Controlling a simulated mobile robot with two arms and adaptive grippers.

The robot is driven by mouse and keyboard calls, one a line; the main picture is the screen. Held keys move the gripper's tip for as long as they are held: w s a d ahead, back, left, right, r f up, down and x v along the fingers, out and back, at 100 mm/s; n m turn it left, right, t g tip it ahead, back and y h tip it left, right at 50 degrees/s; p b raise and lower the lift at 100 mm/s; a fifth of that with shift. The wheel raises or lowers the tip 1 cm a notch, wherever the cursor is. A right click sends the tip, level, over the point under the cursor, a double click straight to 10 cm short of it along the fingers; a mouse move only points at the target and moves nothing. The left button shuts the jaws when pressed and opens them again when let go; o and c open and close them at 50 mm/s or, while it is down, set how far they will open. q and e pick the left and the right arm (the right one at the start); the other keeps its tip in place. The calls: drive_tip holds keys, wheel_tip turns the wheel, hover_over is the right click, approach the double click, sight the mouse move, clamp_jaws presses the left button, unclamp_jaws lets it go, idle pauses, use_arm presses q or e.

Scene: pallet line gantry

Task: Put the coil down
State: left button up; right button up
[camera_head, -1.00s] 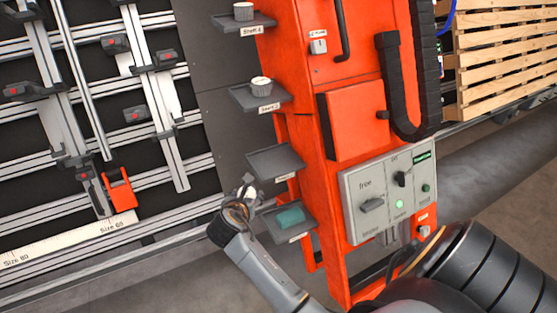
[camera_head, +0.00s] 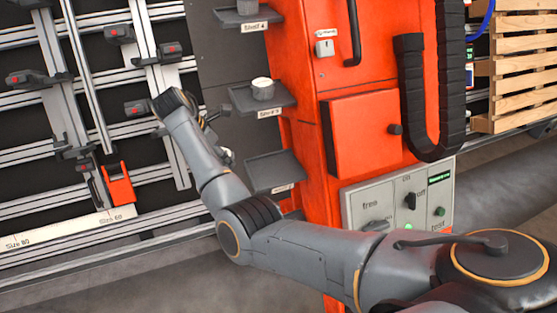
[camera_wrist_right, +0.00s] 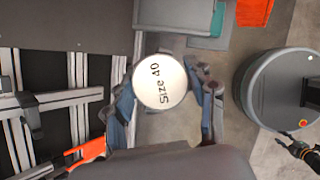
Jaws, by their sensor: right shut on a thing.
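The coil (camera_wrist_right: 161,82) is a round piece with a white face marked "Size 40" in the right wrist view. My right gripper (camera_wrist_right: 168,88) is shut on it, with a finger on each side. In the head view my right arm reaches across to the rails, and its wrist mostly hides the gripper (camera_head: 214,117). At the right edge of the right wrist view, what looks like my left gripper (camera_wrist_right: 300,148) shows small and partly cut off. The shelf labelled Shelf 3 (camera_head: 243,97) bears a white-topped coil (camera_head: 262,88).
The shelf below Shelf 3 (camera_head: 272,172) looks empty. Shelf 4 (camera_head: 228,18) bears another coil (camera_head: 247,6). A teal piece (camera_wrist_right: 217,20) lies on a grey shelf (camera_wrist_right: 207,43). Rails with clamps (camera_head: 25,78) and an orange block (camera_head: 118,183) are at left; the control panel (camera_head: 425,195) is at right.

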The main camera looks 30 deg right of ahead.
drive_tip(key=s+d, duration=0.1)
drive_tip(key=d, duration=0.4)
drive_tip(key=s+d+f+p, duration=0.1)
drive_tip(key=d, duration=0.4)
drive_tip(key=s+d, duration=0.1)
drive_tip(key=d, duration=0.4)
drive_tip(key=shift+s+d+f, duration=0.2)
drive_tip(key=shift+s+f, duration=0.15)
wheel_tip(320, 180, down, 4)
drive_tip(key=shift+a+f, duration=0.1)
drive_tip(key=shift+d+f, duration=0.25)
drive_tip(key=shift+f, duration=0.3)
drive_tip(key=shift+p, duration=0.3)
drive_tip(key=o, duration=1.4)
